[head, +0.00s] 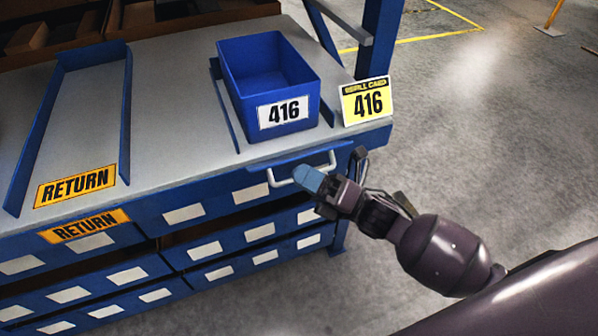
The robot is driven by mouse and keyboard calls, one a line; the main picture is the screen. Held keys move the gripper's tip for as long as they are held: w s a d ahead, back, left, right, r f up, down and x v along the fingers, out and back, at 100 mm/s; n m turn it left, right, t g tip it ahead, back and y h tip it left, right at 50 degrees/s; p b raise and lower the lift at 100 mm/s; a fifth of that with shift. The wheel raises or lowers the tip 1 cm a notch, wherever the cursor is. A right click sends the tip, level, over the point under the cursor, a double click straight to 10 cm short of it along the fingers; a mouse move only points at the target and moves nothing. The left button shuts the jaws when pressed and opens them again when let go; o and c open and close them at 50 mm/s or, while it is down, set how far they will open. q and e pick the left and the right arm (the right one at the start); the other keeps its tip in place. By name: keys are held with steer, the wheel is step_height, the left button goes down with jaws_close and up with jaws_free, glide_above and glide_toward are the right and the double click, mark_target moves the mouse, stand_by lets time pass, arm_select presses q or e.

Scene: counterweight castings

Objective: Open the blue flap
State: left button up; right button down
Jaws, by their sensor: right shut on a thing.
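The blue flap (215,192) is the long front panel just under the bench top, with white labels on it. Its white bar handle (290,180) is near its right end. My right gripper (312,181) comes in from the right and is shut on the handle; its fingers hide part of the bar. A dark gap shows below the flap, above the lower blue drawers; I cannot tell how far the flap is tilted. My left gripper is not in view.
A blue bin (232,92) labelled 416 stands on the grey bench top (170,90), beside a yellow 416 card (367,101). An empty RETURN lane (127,110) is at the left. A blue post (381,35) rises at the back right.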

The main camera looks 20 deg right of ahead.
arm_select(q)
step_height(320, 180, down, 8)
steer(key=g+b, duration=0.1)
steer(key=b, duration=0.7)
arm_select(e)
steer(key=f+n+g+y, duration=0.1)
steer(key=n+g+y, duration=0.1)
steer(key=n, duration=0.2)
steer(key=w+f+n+g+y, duration=0.1)
steer(key=n+g+y, duration=0.1)
steer(key=n+g, duration=0.1)
steer(key=f+n+g+y, duration=0.1)
steer(key=n+g+y, duration=0.1)
steer(key=n, duration=0.3)
steer(key=shift+w+f+n+g+y, duration=0.15)
steer(key=shift+f+n+g+y, duration=0.2)
steer(key=shift+y, duration=0.25)
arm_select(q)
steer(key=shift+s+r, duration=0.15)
arm_select(e)
steer(key=shift+r, duration=0.1)
steer(key=c, duration=1.2)
jaws_free()
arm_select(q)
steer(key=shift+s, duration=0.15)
